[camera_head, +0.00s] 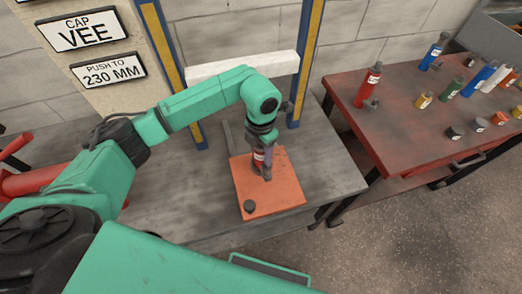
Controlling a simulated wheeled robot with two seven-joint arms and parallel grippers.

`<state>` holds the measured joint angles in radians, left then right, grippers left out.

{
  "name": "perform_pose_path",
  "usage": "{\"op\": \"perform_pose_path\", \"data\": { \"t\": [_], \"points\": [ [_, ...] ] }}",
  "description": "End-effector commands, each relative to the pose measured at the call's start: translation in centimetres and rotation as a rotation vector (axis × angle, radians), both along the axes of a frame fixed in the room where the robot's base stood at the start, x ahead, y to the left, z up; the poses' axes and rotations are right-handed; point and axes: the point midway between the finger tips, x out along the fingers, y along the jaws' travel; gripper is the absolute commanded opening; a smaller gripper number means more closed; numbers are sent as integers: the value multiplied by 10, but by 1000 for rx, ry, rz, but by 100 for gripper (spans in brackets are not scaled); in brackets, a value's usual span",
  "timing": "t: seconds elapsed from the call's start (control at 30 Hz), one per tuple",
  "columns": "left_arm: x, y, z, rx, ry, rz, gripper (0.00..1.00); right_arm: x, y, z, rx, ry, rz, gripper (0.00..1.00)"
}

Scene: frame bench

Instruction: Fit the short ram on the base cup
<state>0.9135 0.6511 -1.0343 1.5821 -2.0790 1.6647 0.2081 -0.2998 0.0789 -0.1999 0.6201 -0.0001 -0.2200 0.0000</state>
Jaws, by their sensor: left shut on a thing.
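My left gripper (263,167) points down over the orange plate (281,194) on the grey bench. It is shut on a small red cylinder with a pale label, the short ram (258,157), partly covered by the fingers. The ram looks about upright. I cannot make out the base cup under it, nor tell whether the ram's lower end touches anything. A small dark round piece (249,206) stands at the plate's front left. My right gripper is not in view.
Blue and yellow frame posts (305,62) and a white crossbeam (243,68) rise behind the plate. A red table (400,125) at the right holds a taller red ram (369,85), several coloured cylinders and small dark pieces. The grey bench (185,200) is clear left of the plate.

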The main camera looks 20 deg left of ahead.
Motion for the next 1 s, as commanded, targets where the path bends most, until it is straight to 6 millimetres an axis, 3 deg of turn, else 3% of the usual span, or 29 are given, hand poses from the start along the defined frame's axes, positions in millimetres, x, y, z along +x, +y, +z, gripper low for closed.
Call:
{"op": "perform_pose_path", "data": {
  "t": [0.17,0.2,0.27,0.67,0.77,1.0],
  "points": [
    [1,0,-3,-3,-3,0,0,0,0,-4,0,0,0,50],
    [1,0,-2,-3,-3,0,71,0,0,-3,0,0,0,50],
    [1,0,-2,-2,-3,0,91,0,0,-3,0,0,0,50],
    [0,0,1,1,0,0,91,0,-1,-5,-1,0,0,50],
    [1,0,14,0,-2,0,91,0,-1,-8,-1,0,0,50],
    [1,0,68,-1,-5,0,91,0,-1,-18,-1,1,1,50]
  ]
}}
